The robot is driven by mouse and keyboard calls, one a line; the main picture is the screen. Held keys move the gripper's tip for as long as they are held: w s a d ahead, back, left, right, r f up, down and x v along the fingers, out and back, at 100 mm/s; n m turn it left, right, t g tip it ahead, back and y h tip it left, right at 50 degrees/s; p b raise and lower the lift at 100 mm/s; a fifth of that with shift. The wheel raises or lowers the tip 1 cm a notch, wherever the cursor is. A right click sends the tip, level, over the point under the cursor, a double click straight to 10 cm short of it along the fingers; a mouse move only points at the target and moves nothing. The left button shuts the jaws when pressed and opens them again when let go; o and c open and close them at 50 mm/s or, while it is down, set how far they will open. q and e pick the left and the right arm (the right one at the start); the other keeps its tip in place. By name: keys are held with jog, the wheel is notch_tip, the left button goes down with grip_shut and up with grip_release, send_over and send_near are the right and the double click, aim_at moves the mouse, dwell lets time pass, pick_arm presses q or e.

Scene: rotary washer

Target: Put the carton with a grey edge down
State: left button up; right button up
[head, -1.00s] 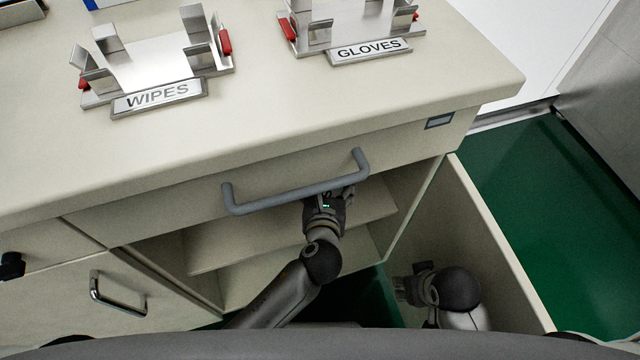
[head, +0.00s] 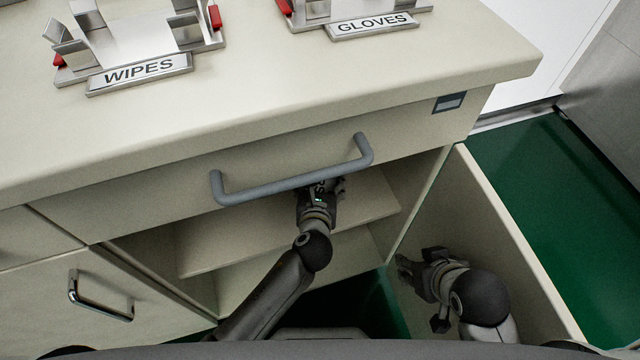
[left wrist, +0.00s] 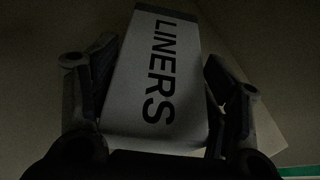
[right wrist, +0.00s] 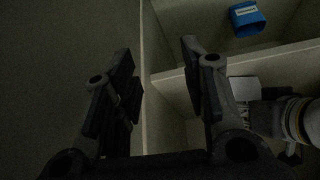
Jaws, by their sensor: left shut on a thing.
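The carton (left wrist: 160,75) is pale with a dark grey band at its far end and the word LINERS on it. It fills the middle of the left wrist view, between the fingers of my left gripper (left wrist: 158,88), which is shut on it. In the head view my left gripper (head: 322,188) reaches into the open cabinet below the drawer handle, and the carton is hidden there. A pale block by my left gripper in the right wrist view (right wrist: 244,88) looks like the carton. My right gripper (right wrist: 158,60) is open and empty, beside the cabinet door.
The cabinet has a shelf (head: 220,248) and an open door (head: 500,230) at right. A drawer handle (head: 290,185) juts out above my left gripper. A blue box (right wrist: 247,19) stands inside the cabinet. WIPES (head: 140,73) and GLOVES (head: 372,26) holders stand on the counter.

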jog(key=shift+w+a+r+t, duration=0.15)
jog(key=shift+w+r+t, duration=0.1)
jog(key=shift+w, duration=0.1)
jog(key=shift+w+a+r+t, duration=0.1)
jog(key=shift+w+t, duration=0.15)
jog(key=shift+w, duration=0.1)
pick_arm(q)
jog(key=shift+f, duration=0.15)
jog(key=o, duration=1.4)
pick_arm(e)
jog(key=shift+w, duration=0.1)
